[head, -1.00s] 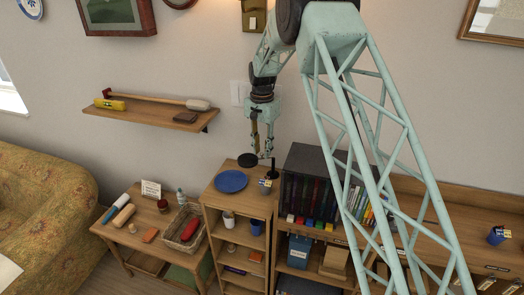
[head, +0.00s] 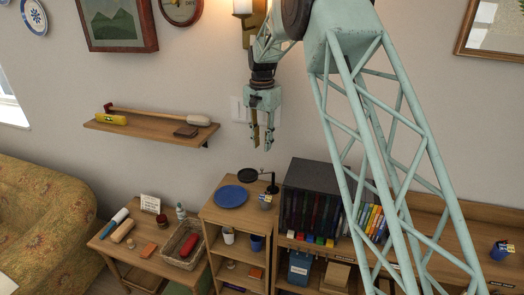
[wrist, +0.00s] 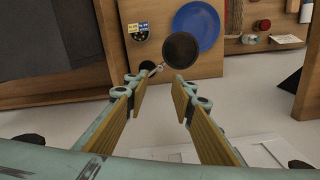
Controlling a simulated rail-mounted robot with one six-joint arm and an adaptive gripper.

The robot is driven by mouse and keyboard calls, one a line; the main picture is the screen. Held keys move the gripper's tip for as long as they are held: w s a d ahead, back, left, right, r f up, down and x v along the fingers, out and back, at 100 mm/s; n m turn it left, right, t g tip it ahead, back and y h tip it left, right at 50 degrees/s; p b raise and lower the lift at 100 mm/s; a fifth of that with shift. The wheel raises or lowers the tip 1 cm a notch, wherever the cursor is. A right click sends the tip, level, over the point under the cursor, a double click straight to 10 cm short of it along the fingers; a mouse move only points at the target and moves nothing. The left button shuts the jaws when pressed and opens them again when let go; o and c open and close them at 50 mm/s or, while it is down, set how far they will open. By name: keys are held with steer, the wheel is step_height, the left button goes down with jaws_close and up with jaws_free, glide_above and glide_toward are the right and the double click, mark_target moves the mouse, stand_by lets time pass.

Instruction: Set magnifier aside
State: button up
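The magnifier (head: 248,175) appears to be the dark round disc on a thin arm, joined to a small dark upright stand (head: 272,184). It is at the back of the small bookcase top (head: 210,212), behind a blue plate (head: 231,196). In the wrist view the dark disc (wrist: 181,50) partly overlaps the plate (wrist: 205,25). My gripper (head: 262,142) is in the air above the magnifier, pointing down, apart from it. In the wrist view my gripper (wrist: 160,85) has its two yellowish fingers spread, with nothing between them.
A cup with yellow and blue labels (head: 265,201) stands right of the plate. A dark case of discs (head: 318,195) rises to the right. A wall shelf (head: 150,128) with a mallet (head: 197,120) is to the left. A basket (head: 180,246) sits on the low table.

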steer(key=shift+r, duration=0.45)
steer(key=shift+s+f, duration=0.1)
jaws_close()
steer(key=s+f+n+t+y+b, duration=0.2)
steer(key=s+f+n+t+b, duration=0.2)
steer(key=s+n, duration=0.7)
steer(key=shift+s+d+f+n+b, duration=0.3)
steer(key=shift+s+b, duration=0.25)
steer(key=shift+s, duration=1)
